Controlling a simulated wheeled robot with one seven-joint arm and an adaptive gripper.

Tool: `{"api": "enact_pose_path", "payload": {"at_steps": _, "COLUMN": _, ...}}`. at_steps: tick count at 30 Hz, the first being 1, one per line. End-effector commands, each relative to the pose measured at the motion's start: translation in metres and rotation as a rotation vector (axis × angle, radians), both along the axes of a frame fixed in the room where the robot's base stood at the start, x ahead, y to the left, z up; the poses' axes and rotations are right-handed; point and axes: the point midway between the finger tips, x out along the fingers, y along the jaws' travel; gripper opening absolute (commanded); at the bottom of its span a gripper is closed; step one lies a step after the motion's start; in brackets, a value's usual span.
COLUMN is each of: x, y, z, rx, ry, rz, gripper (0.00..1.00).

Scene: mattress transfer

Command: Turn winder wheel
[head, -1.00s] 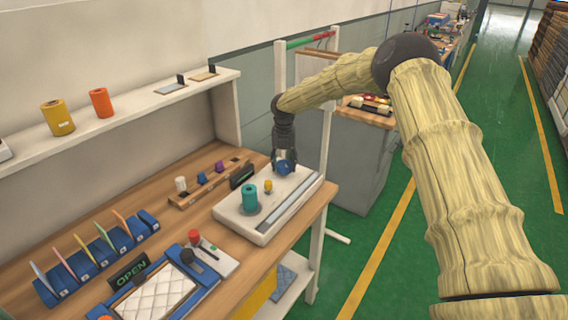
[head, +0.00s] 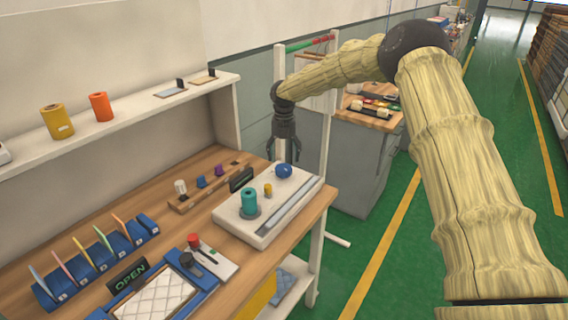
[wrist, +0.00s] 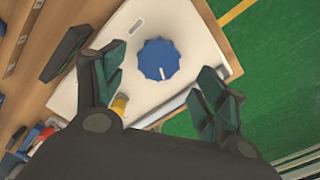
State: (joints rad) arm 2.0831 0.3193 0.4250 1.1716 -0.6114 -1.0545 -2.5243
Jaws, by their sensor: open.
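The winder wheel is a blue, notched knob (head: 284,171) at the far end of a white winder base (head: 262,233) on the wooden bench. In the wrist view the blue wheel (wrist: 158,59) lies beyond and between the fingertips, apart from both. My gripper (head: 284,158) is open and empty, raised above the wheel in the head view; its spread fingers also show in the wrist view (wrist: 160,85). A teal spool (head: 249,201) and a small yellow peg (head: 268,189) stand on the same base. The peg is partly hidden by a finger in the wrist view.
A dark sign (head: 241,179) stands just left of the base. A wooden rack (head: 190,201) with small coloured pieces lies further left. A white post (head: 325,150) rises behind the bench's right edge. Open air surrounds my gripper above the base.

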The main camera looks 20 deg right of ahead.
Motion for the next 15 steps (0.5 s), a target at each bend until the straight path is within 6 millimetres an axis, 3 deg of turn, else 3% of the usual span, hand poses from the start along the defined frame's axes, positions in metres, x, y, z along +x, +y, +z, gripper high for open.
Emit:
{"api": "enact_pose_path", "payload": {"at_steps": 6, "x": 0.001, "y": -0.001, "z": 0.039, "rx": -0.001, "ry": -0.002, "rz": -0.001, "gripper": 0.72}}
{"api": "enact_pose_path", "payload": {"at_steps": 15, "x": 0.0, "y": -0.001, "z": 0.064, "rx": 0.0, "ry": 0.0, "rz": -0.001, "gripper": 0.72}}
